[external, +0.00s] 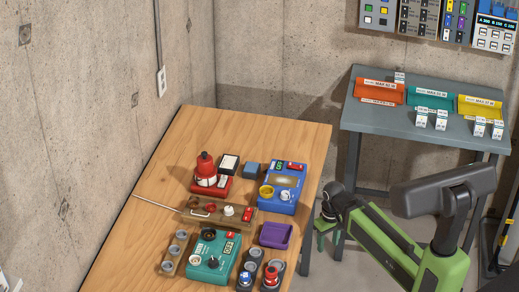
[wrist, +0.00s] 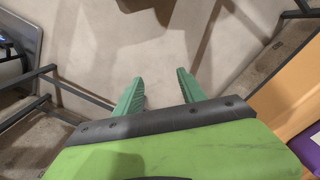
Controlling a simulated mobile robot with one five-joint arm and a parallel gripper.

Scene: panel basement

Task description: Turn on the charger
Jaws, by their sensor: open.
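The charger is not certain by its label. A blue box (external: 283,187) with a green display, a red label, a yellow ring and a white knob stands at the back right of the table. My gripper (external: 328,232) hangs just off the table's right edge, pointing down, apart from both boxes. In the wrist view its green fingers (wrist: 160,92) are spread, with only floor between them.
A grey table (external: 420,125) with coloured bins stands behind at right. The wooden table's left part is clear.

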